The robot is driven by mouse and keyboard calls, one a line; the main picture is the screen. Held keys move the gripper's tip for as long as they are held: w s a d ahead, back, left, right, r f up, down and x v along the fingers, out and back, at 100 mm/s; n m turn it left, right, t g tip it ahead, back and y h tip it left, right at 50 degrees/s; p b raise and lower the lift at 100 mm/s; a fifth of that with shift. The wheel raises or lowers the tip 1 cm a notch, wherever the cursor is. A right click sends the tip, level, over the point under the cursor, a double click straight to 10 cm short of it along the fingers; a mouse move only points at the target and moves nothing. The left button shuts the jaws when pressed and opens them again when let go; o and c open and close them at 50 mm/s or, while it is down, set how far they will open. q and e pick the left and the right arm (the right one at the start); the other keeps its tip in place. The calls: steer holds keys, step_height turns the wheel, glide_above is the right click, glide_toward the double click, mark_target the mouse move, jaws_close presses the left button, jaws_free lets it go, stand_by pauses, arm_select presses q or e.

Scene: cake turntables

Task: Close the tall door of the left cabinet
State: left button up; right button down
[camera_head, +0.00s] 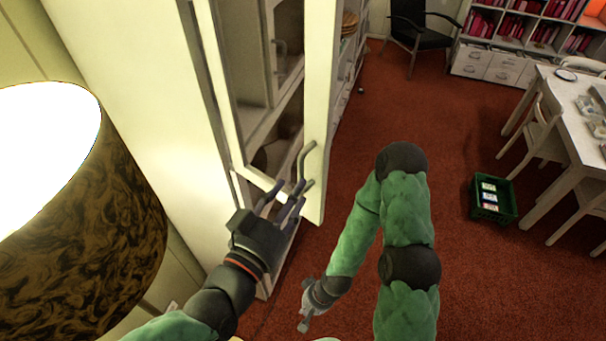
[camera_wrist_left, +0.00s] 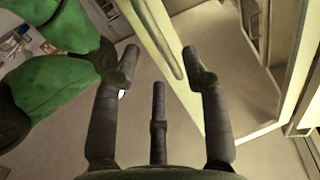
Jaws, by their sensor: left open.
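The tall door (camera_head: 322,95) of the left cabinet (camera_head: 130,70) stands open, swung out from the frame. It is cream-white, with a grey bar handle (camera_head: 306,160) near its lower end. My left gripper (camera_head: 284,200) is open at the door's lower part, just below the handle; I cannot tell whether it touches. In the left wrist view the open fingers (camera_wrist_left: 160,60) are spread, with the door (camera_wrist_left: 150,30) and its handle (camera_wrist_left: 164,38) beyond and between them. My right gripper (camera_head: 306,318) hangs low over the red carpet, away from the door; its jaws are too small to read.
A large lamp (camera_head: 100,215) with a brown patterned shade stands close at left. A green crate (camera_head: 478,212) sits on the carpet at right, near a white table (camera_head: 572,115) and chairs. Shelves with red books stand at the back.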

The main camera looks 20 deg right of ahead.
mark_target(303, 193)
arm_select(q)
steer(key=shift+x, duration=2.6)
jaws_close()
